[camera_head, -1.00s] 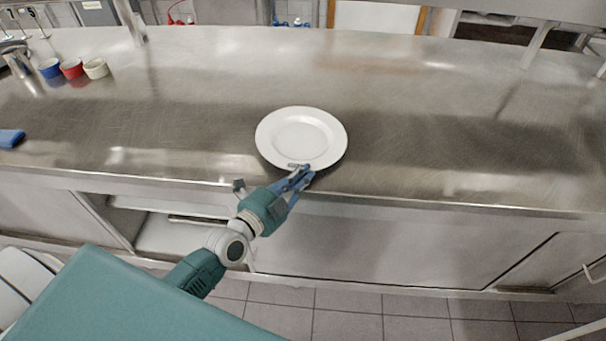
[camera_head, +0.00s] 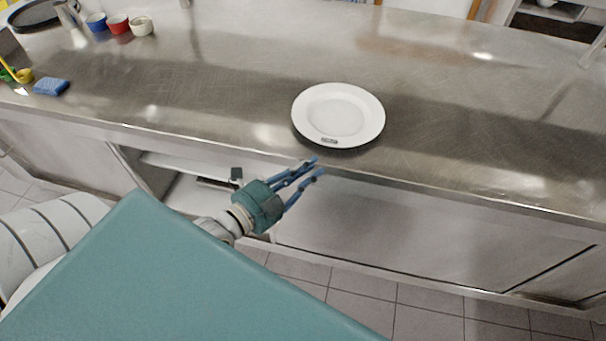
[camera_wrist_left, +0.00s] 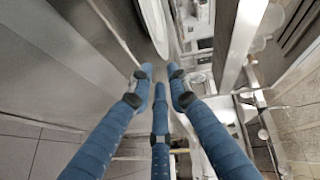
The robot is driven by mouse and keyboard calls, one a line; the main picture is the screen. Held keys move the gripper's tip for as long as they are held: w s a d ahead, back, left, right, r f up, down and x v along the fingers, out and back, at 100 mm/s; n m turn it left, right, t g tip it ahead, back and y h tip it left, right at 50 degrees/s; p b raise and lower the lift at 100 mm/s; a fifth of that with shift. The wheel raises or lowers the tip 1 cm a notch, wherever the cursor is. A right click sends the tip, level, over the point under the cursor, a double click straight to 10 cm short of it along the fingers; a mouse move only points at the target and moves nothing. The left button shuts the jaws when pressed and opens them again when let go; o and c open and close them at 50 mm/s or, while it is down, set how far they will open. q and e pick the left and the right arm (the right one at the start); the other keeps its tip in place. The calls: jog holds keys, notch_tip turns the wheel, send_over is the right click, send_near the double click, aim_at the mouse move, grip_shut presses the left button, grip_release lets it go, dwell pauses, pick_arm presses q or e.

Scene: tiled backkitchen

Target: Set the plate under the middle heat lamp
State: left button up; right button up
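The white plate (camera_head: 338,116) lies flat on the steel counter near its front edge, with a small dark mark on its near rim. Part of the plate (camera_wrist_left: 153,24) also shows at the top of the left wrist view. My left gripper (camera_head: 318,167) is at the counter's front edge, just short of the plate's near rim. Its blue fingers are apart and empty, and the wrist view shows a gap between the fingertips (camera_wrist_left: 160,76). I cannot make out any heat lamp. My right gripper is not in view.
The steel counter (camera_head: 230,85) is clear around the plate. Blue, red and cream cups (camera_head: 119,25) stand at the back left, and a blue sponge (camera_head: 51,87) lies at the left. A post (camera_head: 598,45) stands at the far right.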

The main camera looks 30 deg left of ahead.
pick_arm(q)
jog(key=s+a+f+n+g+y, duration=0.1)
jog(key=s+a+f+n+g, duration=0.15)
jog(key=f, duration=0.75)
jog(key=s+a+f+n+g+y, duration=0.1)
jog(key=s+f+n+g, duration=0.2)
jog(key=f, duration=0.8)
jog(key=s+a+f+n+g+y, duration=0.15)
jog(key=s+f, duration=0.25)
jog(key=f, duration=0.6)
jog(key=s+d+f+n+g, duration=0.2)
jog(key=s+f+n+g, duration=0.2)
jog(key=s+f, duration=0.7)
jog(key=s+d+f+n+g, duration=0.2)
jog(key=s+f+n+g, duration=0.2)
jog(key=s+f, duration=0.8)
jog(key=s, duration=0.5)
jog(key=shift+s+d+f+y, duration=0.15)
jog(key=shift+s+d+y, duration=0.2)
grip_shut()
